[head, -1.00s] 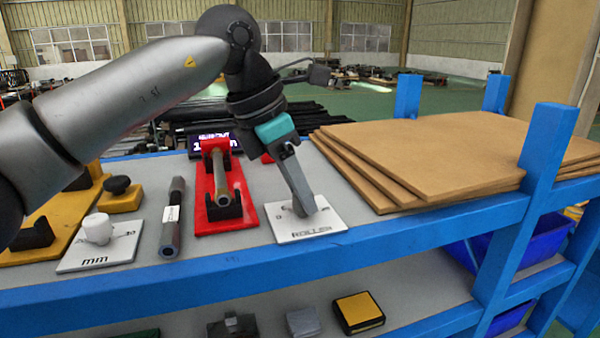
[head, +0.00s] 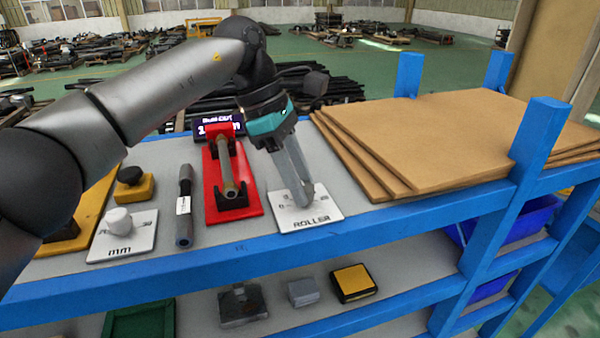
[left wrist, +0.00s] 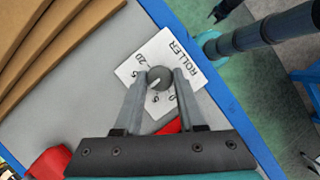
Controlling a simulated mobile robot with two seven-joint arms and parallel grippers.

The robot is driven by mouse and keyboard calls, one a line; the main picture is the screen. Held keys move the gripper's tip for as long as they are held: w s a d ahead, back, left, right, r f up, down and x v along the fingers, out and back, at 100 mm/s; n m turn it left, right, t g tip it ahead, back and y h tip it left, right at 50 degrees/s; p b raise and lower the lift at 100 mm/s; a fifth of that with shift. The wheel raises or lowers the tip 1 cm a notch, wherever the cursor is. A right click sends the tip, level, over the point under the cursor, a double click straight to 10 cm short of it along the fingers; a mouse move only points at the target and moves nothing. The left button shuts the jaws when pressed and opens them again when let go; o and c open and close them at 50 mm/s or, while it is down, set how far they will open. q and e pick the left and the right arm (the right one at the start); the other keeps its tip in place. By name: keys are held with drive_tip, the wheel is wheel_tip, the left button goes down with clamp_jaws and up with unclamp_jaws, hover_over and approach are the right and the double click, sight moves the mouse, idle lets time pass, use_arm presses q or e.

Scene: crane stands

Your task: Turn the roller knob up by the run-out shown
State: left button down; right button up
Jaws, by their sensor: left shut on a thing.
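The roller knob (left wrist: 160,78) is a small dark round knob with a white mark. It sits on a white plate (head: 312,218) lettered ROLLER. My left gripper (head: 304,203) reaches down to the plate and is shut on the knob, with one finger at each side in the left wrist view. The knob is hidden behind the fingers in the head view. Its white mark points to the lower left in the left wrist view, among the scale numbers. A dark run-out display (head: 207,124) stands behind the red stand; its number is partly covered and unreadable. My right gripper is not in view.
The red stand (head: 250,205) carries a grey bar, left of the plate. A dark rod (head: 184,205), a white knob (head: 118,221) on an mm plate and a yellow block (head: 135,188) are farther left. Brown boards (head: 450,150) lie to the right. A blue shelf edge (head: 350,225) runs in front.

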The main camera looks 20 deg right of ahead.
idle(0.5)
use_arm(q)
drive_tip(key=c, duration=0.5)
unclamp_jaws()
drive_tip(key=shift+r, duration=0.1)
